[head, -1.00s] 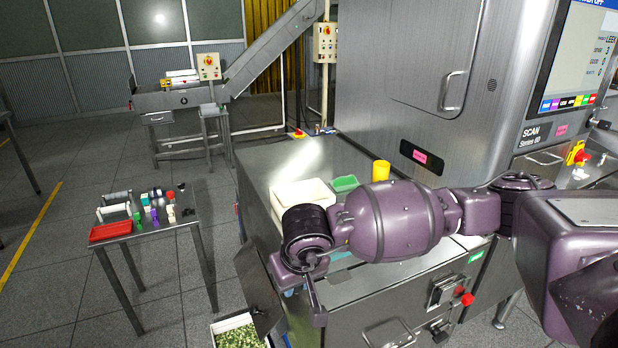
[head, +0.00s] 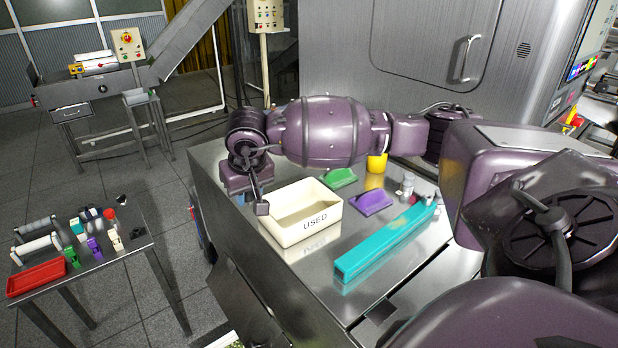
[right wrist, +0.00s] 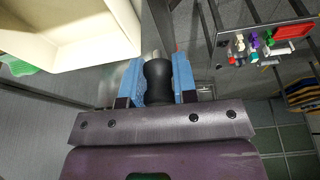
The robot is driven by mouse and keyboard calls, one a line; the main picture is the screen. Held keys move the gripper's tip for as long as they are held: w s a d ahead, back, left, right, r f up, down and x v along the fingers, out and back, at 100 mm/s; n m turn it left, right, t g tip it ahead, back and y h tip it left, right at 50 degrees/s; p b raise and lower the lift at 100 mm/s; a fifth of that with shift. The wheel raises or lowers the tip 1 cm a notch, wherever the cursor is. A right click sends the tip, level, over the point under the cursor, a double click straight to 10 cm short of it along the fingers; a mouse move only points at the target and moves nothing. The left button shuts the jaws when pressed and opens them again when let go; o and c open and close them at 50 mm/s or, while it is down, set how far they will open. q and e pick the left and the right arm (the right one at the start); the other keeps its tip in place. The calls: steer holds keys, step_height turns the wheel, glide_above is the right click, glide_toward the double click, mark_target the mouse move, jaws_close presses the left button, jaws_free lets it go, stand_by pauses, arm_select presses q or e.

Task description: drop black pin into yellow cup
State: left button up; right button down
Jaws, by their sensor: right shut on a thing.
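The yellow cup (head: 376,163) stands upright on the steel table, partly hidden by my right arm. My right gripper (head: 260,203) is at the table's left edge, just left of the cream tray and well left of the cup. Its fingers are hard to make out in the head view. In the right wrist view the blue fingers of my right gripper (right wrist: 157,72) are shut on the black pin (right wrist: 157,88), which lies between them. My left gripper is not in view.
A cream tray (head: 287,235) marked USED, a purple dish (head: 371,203), a green dish (head: 340,177) and a long teal box (head: 385,242) are on the steel table. A side table at left holds a red tray (head: 36,278) and several small items.

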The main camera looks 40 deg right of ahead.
steer(key=w+d+r+m+b, duration=0.1)
steer(key=w+d+r+b, duration=0.15)
steer(key=d, duration=0.45)
steer(key=w+d+r+m+h+b, duration=0.15)
steer(key=d+r, duration=0.25)
steer(key=d, duration=0.4)
steer(key=w+d+r+m+y+b, duration=0.1)
steer(key=w+d+r, duration=0.1)
steer(key=d+r, duration=0.35)
steer(key=shift+h, duration=0.25)
steer(key=f, duration=0.6)
steer(key=d+f, duration=0.1)
steer(key=f, duration=1)
steer(key=shift+w+d+f+b, duration=0.15)
steer(key=shift+d+f+b, duration=0.15)
steer(key=shift+d, duration=0.05)
step_height(320, 180, down, 3)
steer(key=shift+f, duration=0.4)
steer(key=c, duration=1)
jaws_free()
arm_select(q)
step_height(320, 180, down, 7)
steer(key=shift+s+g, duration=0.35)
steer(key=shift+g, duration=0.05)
arm_select(e)
steer(key=shift+o, duration=0.5)
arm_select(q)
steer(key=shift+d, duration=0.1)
arm_select(e)
steer(key=shift+r, duration=0.15)
